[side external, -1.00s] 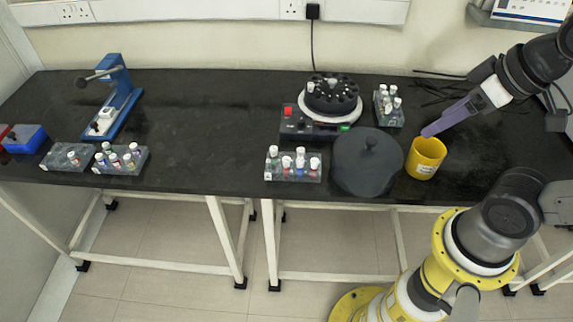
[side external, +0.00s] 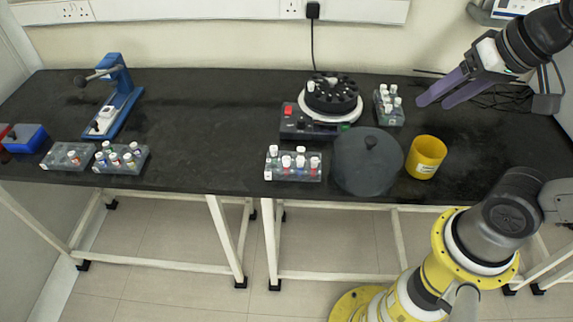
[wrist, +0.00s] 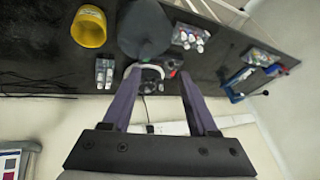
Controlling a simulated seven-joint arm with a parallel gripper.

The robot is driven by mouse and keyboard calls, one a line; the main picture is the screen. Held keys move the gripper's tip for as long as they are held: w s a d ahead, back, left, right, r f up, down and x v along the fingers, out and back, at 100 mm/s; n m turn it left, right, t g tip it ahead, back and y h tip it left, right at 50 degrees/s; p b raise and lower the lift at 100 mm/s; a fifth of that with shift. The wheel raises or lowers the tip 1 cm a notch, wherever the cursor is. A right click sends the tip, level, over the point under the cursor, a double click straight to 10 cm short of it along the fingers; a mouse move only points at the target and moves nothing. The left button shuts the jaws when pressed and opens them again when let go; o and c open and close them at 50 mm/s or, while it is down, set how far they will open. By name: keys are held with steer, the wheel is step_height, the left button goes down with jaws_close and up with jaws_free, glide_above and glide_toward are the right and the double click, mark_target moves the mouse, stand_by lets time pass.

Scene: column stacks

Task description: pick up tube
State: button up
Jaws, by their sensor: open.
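White-capped tubes stand in several clear racks. One rack (side external: 389,120) is right of the centrifuge; another rack (side external: 293,178) is in front of it, left of the dark lid. Two more racks sit at the table's left front. A white-capped tube (side external: 311,87) stands in the black rotor (side external: 333,100). My gripper (side external: 434,104) is open and empty, its purple fingers apart, in the air to the right of the small rack. In the wrist view, the fingers (wrist: 159,75) frame the centrifuge, and the small rack (wrist: 104,74) lies left of them.
A yellow cup (side external: 426,157) stands right of the round dark lid (side external: 368,165). A blue press (side external: 118,100) and blue box (side external: 24,138) are at the left. Black cables lie at the back right. The table's middle left is clear.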

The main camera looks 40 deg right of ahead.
steer(key=w+a+r+m+g, duration=0.1)
steer(key=w+a+r+m, duration=0.15)
steer(key=w+m, duration=0.55)
steer(key=m+g, duration=0.3)
steer(key=g, duration=0.2)
glide_above(286, 158)
steer(key=f, duration=2.1)
steer(key=shift+w+d+f, duration=0.2)
steer(key=shift+w+d, duration=0.05)
steer(key=shift+d, duration=0.1)
steer(key=f, duration=0.5)
steer(key=shift+s+a, duration=0.35)
steer(key=shift+s, duration=0.05)
steer(key=shift+f, duration=0.6)
jaws_close()
